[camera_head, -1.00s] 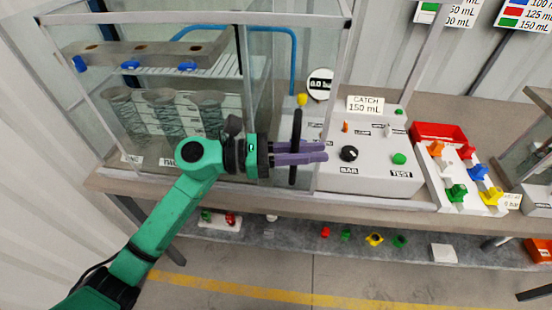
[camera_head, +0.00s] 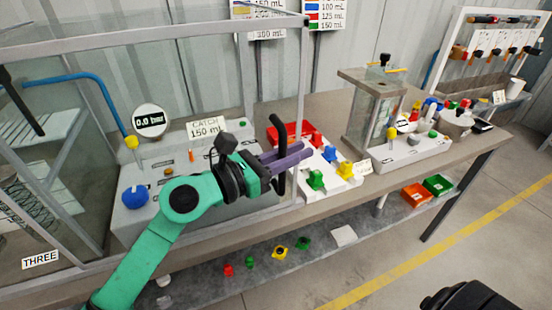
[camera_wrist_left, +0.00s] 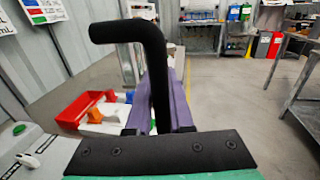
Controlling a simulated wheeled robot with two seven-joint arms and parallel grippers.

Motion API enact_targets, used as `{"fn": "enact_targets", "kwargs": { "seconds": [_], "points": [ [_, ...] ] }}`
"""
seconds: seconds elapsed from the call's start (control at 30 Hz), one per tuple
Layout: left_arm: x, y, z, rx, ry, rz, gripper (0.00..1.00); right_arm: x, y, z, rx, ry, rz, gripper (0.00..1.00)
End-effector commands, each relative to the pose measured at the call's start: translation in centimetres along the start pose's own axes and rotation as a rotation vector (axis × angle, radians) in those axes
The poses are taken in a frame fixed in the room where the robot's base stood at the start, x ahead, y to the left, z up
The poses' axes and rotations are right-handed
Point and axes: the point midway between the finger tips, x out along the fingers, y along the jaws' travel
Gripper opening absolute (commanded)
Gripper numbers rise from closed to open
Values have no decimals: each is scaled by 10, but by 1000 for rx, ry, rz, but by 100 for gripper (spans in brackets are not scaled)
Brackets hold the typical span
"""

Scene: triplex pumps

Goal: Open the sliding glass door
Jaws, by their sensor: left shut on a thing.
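My left gripper (camera_head: 287,158), with purple fingers, is shut on the black bar handle (camera_head: 280,183) of the sliding glass door. The handle stands upright near the front right post of the glass enclosure. In the left wrist view, the bent black handle (camera_wrist_left: 152,62) passes between the purple fingers (camera_wrist_left: 166,105). The door's clear glass is hard to make out from the rest of the enclosure, so its edges cannot be told. My right gripper is not clearly in view.
Behind the glass are a control box (camera_head: 140,222) with a blue knob (camera_head: 135,197) and a 0.0 bar gauge (camera_head: 150,121). Right of the enclosure are a red tray (camera_head: 290,131) and coloured fittings (camera_head: 316,180). A smaller clear chamber (camera_head: 376,115) stands further right.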

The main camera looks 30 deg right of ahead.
Motion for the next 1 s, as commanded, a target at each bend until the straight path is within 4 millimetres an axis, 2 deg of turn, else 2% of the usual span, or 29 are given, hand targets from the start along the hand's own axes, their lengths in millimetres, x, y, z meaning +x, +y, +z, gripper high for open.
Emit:
{"fn": "enact_targets", "kwargs": {
  "seconds": [0.2, 0.53, 0.57, 0.6, 0.63, 1.0],
  "points": [
    [8, -1, 2, 1, -3, 1, 0, 1, -3, 0, 2, 1, -4, 50],
    [9, -1, 2, 1, -3, 1, 0, 1, -3, 0, 1, 1, -4, 50],
    [9, -1, 2, 1, -3, 1, 31, 1, -3, 0, 0, 1, -4, 50],
    [8, -1, 2, 1, -3, 1, 46, 1, -3, 0, 0, 1, -4, 50],
    [9, -1, 1, 0, -3, 1, 50, 1, -2, 0, 0, 1, -3, 50],
    [8, -1, 0, 0, 0, 1, 50, 1, 1, 0, -2, 0, 1, 50]
  ]
}}
